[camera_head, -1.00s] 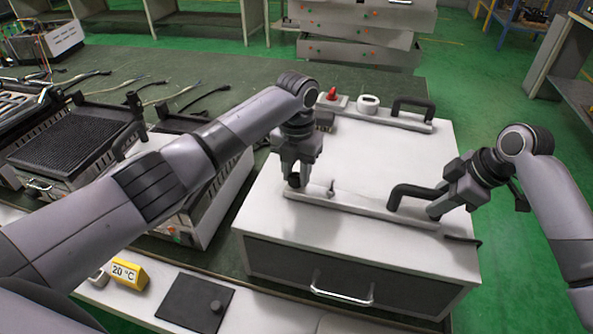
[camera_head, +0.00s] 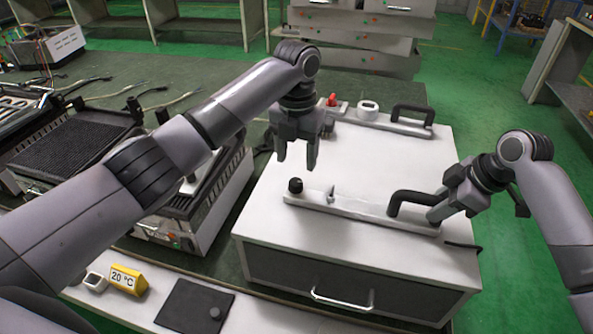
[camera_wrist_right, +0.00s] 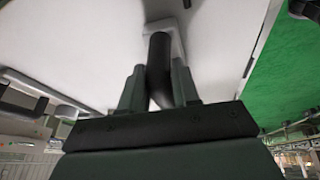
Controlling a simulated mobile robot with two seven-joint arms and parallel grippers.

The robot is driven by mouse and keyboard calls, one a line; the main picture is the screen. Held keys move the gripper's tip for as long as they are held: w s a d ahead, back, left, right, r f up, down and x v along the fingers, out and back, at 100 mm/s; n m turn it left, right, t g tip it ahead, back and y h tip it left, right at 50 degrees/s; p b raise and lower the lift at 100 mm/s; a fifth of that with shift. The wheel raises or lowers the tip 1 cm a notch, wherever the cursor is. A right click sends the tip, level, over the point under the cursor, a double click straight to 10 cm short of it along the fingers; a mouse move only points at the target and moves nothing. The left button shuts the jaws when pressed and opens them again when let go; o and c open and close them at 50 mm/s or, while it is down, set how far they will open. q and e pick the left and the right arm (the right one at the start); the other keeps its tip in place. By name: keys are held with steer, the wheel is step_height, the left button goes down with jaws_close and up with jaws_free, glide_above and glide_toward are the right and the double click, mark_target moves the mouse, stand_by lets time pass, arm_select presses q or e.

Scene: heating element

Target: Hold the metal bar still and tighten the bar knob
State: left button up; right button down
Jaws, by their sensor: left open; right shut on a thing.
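The metal bar (camera_head: 345,210) lies along the near edge of the white box top in the head view. A small black knob (camera_head: 295,186) stands at its left end, and a black handle (camera_head: 410,198) rises at its right part. My left gripper (camera_head: 297,160) is open and empty, above and apart from the knob. My right gripper (camera_head: 440,210) is at the right end of the bar. In the right wrist view, its fingers (camera_wrist_right: 158,90) are shut on the black handle (camera_wrist_right: 159,62). The right fingertips are partly hidden in the head view.
The white box (camera_head: 365,160) also carries a second bar (camera_head: 380,122) with a black handle at the back, beside a red knob (camera_head: 333,99). An opened unit (camera_head: 205,205) stands to the left. A yellow 20 °C sign (camera_head: 128,280) and a dark plate (camera_head: 195,306) lie in front.

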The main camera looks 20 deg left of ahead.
mark_target(297, 180)
arm_select(q)
step_height(297, 180, up, 5)
steer(key=shift+r, duration=0.2)
stand_by(0.3)
arm_select(e)
steer(key=c, duration=0.7)
jaws_free()
steer(key=shift+c, duration=0.2)
